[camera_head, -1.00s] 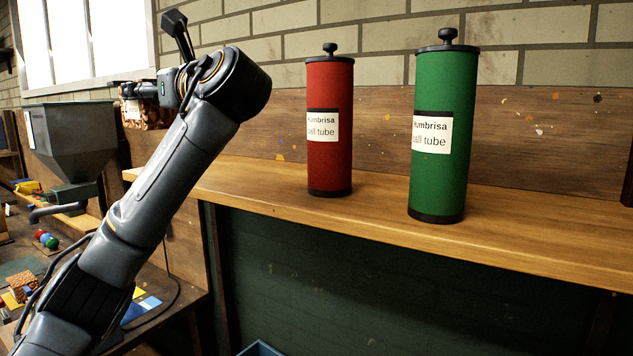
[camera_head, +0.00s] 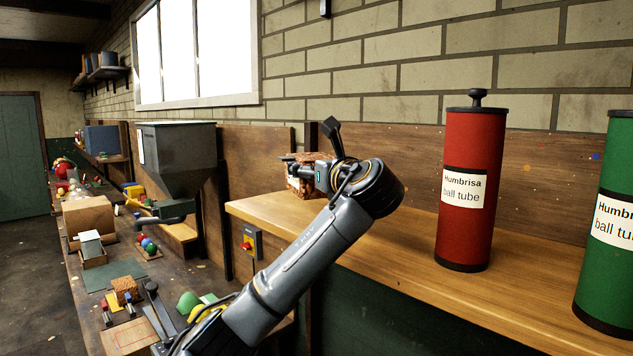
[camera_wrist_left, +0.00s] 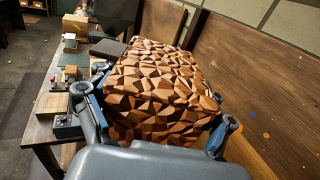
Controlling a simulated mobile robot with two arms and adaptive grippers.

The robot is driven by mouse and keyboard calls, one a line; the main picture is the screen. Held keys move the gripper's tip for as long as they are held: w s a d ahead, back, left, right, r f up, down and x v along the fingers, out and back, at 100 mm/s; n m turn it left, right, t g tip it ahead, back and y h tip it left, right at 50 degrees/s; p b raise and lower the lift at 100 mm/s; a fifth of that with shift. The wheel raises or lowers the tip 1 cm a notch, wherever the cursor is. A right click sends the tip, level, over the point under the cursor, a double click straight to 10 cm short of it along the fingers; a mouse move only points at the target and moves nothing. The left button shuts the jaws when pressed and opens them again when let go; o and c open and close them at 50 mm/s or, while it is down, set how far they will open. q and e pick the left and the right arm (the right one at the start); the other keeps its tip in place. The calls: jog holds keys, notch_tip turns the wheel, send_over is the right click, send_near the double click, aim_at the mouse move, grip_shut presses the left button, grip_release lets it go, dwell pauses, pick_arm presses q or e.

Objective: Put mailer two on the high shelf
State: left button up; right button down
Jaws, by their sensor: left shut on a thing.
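A brown package with a faceted pattern, which I take for mailer two (camera_head: 298,186), is in my left gripper (camera_head: 312,172). The gripper is shut on it, with a finger on each side in the left wrist view, where the package (camera_wrist_left: 160,85) fills the middle. In the head view the package appears over the left part of a raised wooden shelf (camera_head: 400,262). I cannot tell whether it touches the shelf. No label on the package is readable. My right gripper is not in view.
A red ball tube (camera_head: 468,225) and a green ball tube (camera_head: 612,255) stand upright on the shelf, right of my arm. A grey hopper (camera_head: 178,160) stands left of the shelf. The lower workbench (camera_head: 190,280) is cluttered. Shelf surface between package and red tube looks clear.

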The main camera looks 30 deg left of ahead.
pick_arm(q)
jog(key=shift+w+a+f, duration=0.3)
jog(key=shift+w+f, duration=0.15)
jog(key=shift+f, duration=0.1)
jog(key=shift+w+f+p, duration=0.25)
jog(key=shift+f+p, duration=0.4)
jog(key=shift+f, duration=0.05)
jog(key=f+p, duration=0.1)
jog(key=f, duration=0.1)
jog(key=f+p, duration=0.1)
jog(key=shift+w+a+f+p, duration=0.2)
jog(key=shift+w+a+p, duration=0.1)
jog(key=shift+w+a, duration=0.1)
jog(key=shift+f, duration=0.25)
jog(key=shift+s+d, duration=0.2)
jog(key=o, duration=0.9)
jog(key=shift+c, duration=0.2)
jog(key=shift+o, duration=1.3)
jog(key=shift+w+a+f, duration=0.1)
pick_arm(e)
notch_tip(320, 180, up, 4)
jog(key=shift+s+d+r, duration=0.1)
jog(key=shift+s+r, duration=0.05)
